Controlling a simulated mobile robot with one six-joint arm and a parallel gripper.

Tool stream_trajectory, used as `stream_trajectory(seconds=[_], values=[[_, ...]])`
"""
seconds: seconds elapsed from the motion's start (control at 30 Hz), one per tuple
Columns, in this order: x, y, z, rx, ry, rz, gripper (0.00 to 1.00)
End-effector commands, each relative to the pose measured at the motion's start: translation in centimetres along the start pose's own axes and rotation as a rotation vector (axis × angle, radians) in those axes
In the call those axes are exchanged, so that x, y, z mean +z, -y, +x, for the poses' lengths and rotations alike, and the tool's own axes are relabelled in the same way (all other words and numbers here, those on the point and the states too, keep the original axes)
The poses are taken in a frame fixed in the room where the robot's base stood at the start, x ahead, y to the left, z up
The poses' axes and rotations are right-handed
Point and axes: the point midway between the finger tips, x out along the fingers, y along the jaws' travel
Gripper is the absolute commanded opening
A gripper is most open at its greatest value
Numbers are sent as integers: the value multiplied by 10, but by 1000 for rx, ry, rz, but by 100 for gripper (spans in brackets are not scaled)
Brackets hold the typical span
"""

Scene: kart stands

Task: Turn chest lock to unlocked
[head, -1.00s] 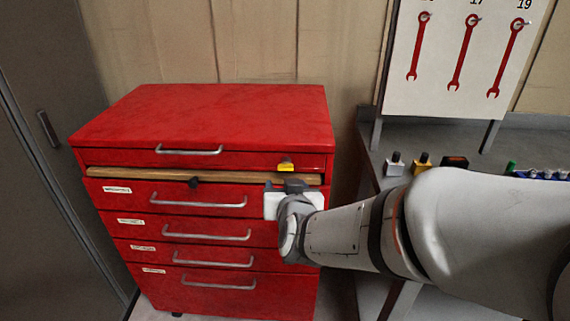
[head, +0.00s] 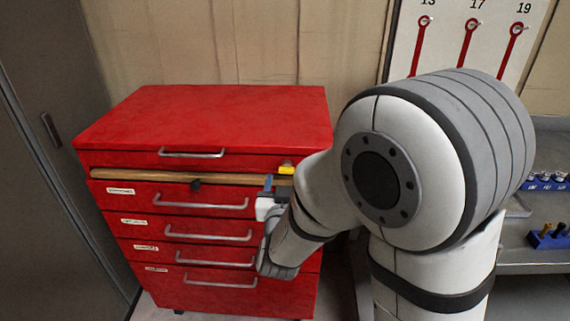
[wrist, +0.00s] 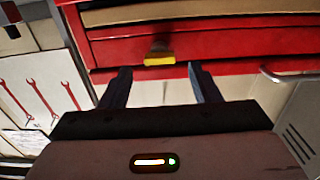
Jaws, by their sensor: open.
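The red tool chest (head: 205,115) stands against the wall. A small yellow-tipped piece (head: 287,170), which looks like the lock's turn handle, is on the right of its top drawer front. It lies about level across the picture. In the wrist view the yellow piece (wrist: 159,59) sits on a dark stub between the lines of the two fingers, just beyond their tips. My gripper (head: 270,184) is open and empty, just below and left of it in the head view; it also shows in the wrist view (wrist: 158,69). My arm hides the chest's right front.
A wooden strip (head: 140,177) runs below the top drawer, with a black knob (head: 195,184) near its middle. Several metal drawer handles (head: 205,153) stick out of the front. A grey bench (head: 545,200) is on the right, and a grey cabinet (head: 45,180) on the left.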

Motion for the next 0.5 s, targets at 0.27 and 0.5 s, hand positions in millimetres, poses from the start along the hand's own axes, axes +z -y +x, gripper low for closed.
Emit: stream_trajectory(seconds=[0.27,0.5], values=[[2,0,34,1,1,1,56],[2,0,38,-2,0,1,56]])
